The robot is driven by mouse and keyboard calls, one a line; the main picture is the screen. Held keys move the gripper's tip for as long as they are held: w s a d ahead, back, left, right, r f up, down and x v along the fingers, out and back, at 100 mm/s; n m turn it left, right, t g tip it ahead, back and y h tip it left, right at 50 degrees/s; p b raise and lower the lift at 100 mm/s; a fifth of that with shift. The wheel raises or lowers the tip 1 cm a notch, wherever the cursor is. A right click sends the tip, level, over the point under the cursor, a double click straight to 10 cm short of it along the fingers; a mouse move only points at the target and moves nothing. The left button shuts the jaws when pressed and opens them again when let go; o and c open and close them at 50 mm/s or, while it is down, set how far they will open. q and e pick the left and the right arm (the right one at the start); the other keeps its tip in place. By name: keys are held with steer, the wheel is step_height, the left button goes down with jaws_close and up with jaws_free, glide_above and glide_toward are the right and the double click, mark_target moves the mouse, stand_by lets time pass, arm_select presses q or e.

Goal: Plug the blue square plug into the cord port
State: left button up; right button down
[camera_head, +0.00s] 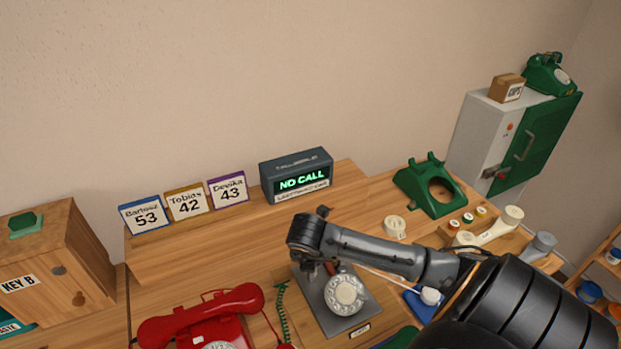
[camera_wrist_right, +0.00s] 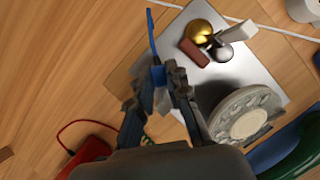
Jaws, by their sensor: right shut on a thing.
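My right gripper (camera_head: 311,268) reaches in from the right over the grey plate (camera_head: 318,301), at its back left corner. In the right wrist view the gripper (camera_wrist_right: 160,80) is shut on the blue plug (camera_wrist_right: 158,75), with a blue cord (camera_wrist_right: 152,32) running up from it. The plug is beside the left edge of the plate; whether it touches anything below, I cannot tell. The plate bears a pale dial (camera_head: 345,294), and in the wrist view a gold knob (camera_wrist_right: 199,32), a silver knob (camera_wrist_right: 222,52) and a red-brown block (camera_wrist_right: 194,52). I cannot make out the cord port. My left gripper is out of view.
A red phone (camera_head: 205,318) and a green coiled cord (camera_head: 283,312) lie left of the plate. A green phone housing (camera_head: 430,188), loose handsets (camera_head: 500,226) and a blue piece (camera_head: 420,303) are to the right. A NO CALL display (camera_head: 296,175) and name cards (camera_head: 186,201) stand behind.

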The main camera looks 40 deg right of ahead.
steer(key=shift+f+b, duration=0.65)
steer(key=shift+b, duration=0.05)
steer(key=shift+r, duration=0.1)
steer(key=c, duration=1.2)
jaws_free()
steer(key=v, duration=1.2)
steer(key=shift+s, duration=0.1)
